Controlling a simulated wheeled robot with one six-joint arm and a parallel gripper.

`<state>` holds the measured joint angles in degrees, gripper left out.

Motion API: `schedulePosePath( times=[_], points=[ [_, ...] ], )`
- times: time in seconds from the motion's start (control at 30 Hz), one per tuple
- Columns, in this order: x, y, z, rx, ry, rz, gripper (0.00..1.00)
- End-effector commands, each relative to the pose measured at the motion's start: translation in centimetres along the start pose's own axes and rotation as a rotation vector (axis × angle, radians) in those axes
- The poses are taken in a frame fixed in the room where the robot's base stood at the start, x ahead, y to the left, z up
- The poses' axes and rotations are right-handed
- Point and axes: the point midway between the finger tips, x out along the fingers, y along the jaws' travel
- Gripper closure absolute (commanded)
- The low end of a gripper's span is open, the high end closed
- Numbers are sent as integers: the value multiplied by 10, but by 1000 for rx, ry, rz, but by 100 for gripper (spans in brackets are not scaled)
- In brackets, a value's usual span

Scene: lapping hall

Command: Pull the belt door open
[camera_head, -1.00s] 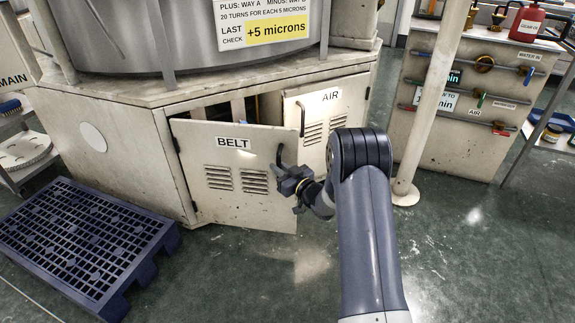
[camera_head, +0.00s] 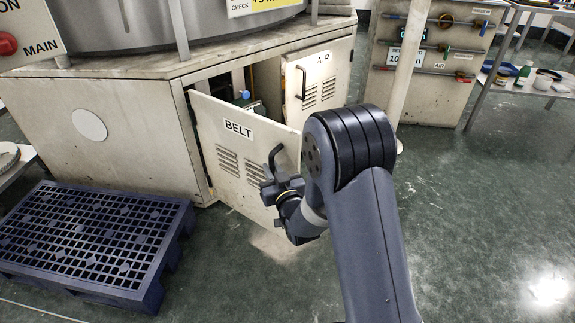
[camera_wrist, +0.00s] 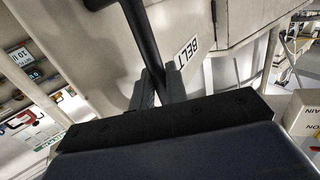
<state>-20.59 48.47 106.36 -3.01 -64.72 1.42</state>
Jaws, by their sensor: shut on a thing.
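The cream BELT door (camera_head: 238,160) hangs on its left edge and stands swung out from the cabinet, partly open. Its dark bar handle (camera_head: 275,158) is near the door's right edge. My gripper (camera_head: 271,184) is at the lower part of the handle. In the wrist view the fingers (camera_wrist: 156,88) are shut around the dark handle bar (camera_wrist: 141,45), and the BELT label shows on the door (camera_wrist: 220,32). My arm hides the door's lower right side. Behind the door the cabinet's dark inside is partly seen.
The AIR door (camera_head: 315,85) beside it looks slightly ajar. A blue slatted pallet (camera_head: 85,235) lies on the floor at left, in front of the cabinet (camera_head: 130,135). A pale post (camera_head: 404,80) stands behind my arm. The green floor (camera_head: 470,220) at right is clear.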

Motion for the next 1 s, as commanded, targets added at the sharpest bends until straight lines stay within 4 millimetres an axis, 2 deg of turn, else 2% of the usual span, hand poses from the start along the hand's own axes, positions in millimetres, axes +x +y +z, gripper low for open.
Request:
schedulePosePath(
  times=[0.03,0.5,0.7,1.0],
  points=[
    [-2,-14,-1,-1,5,7,100],
    [-27,-95,-3,0,8,219,100],
    [-32,-121,-3,0,9,294,100],
    [-35,-143,-3,1,10,360,100]
  ],
)
